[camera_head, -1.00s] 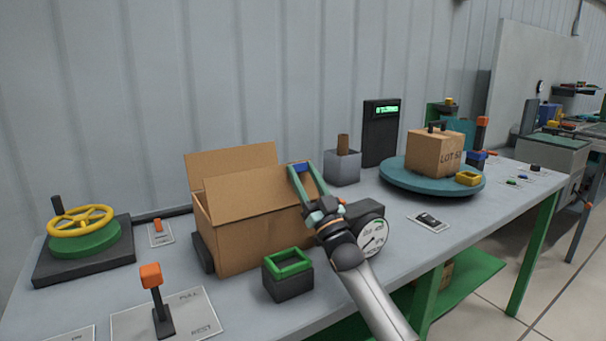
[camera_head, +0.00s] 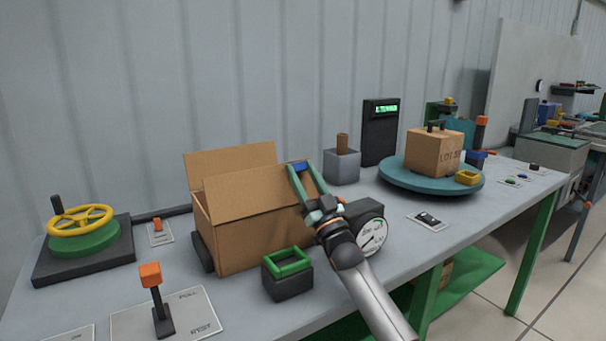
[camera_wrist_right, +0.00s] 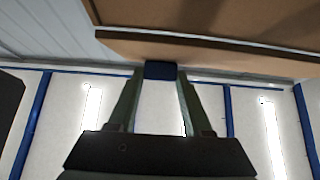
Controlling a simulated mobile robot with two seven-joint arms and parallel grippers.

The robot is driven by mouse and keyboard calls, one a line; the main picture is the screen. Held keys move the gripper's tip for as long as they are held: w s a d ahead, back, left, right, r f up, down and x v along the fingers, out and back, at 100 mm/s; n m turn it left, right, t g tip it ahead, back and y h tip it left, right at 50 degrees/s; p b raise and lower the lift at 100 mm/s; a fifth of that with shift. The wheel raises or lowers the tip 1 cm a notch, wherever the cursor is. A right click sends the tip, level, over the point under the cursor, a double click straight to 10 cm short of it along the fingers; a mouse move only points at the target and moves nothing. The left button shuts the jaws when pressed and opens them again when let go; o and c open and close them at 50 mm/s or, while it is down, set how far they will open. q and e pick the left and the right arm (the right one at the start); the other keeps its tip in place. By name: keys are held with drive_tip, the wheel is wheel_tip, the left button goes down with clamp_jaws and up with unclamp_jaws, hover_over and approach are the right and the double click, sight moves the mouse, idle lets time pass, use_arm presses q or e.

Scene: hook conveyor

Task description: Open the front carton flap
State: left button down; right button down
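The open-topped brown carton (camera_head: 250,238) stands on the bench left of centre. Its front flap (camera_head: 255,195) stands raised along the front side, and another flap (camera_head: 238,166) rises behind it. A blue tab (camera_head: 300,167) sits at the front flap's upper right corner. My right gripper (camera_head: 302,168) has its green fingers on either side of this tab. In the right wrist view the fingers close against the blue tab (camera_wrist_right: 160,70) below the brown cardboard edge (camera_wrist_right: 205,45). The carton's inside is mostly hidden. My left gripper is not in view.
A black-and-green open block (camera_head: 288,274) stands close in front of the carton. A round gauge (camera_head: 370,234) is just right of my right gripper. An orange-topped lever (camera_head: 155,295) and a yellow handwheel (camera_head: 80,221) are at left. A turntable (camera_head: 400,181) bears a box (camera_head: 432,155).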

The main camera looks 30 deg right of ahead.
sight(311, 193)
drive_tip(key=c, duration=0.7)
unclamp_jaws()
drive_tip(key=shift+w+f, duration=0.15)
drive_tip(key=shift+f, duration=0.4)
drive_tip(key=o, duration=0.4)
drive_tip(key=shift+r, duration=0.3)
drive_tip(key=v, duration=0.4)
drive_tip(key=shift+s+f, duration=0.25)
drive_tip(key=s+p, duration=0.1)
drive_tip(key=s, duration=1.1)
drive_tip(key=shift+s+d, duration=0.2)
drive_tip(key=shift+s, duration=0.05)
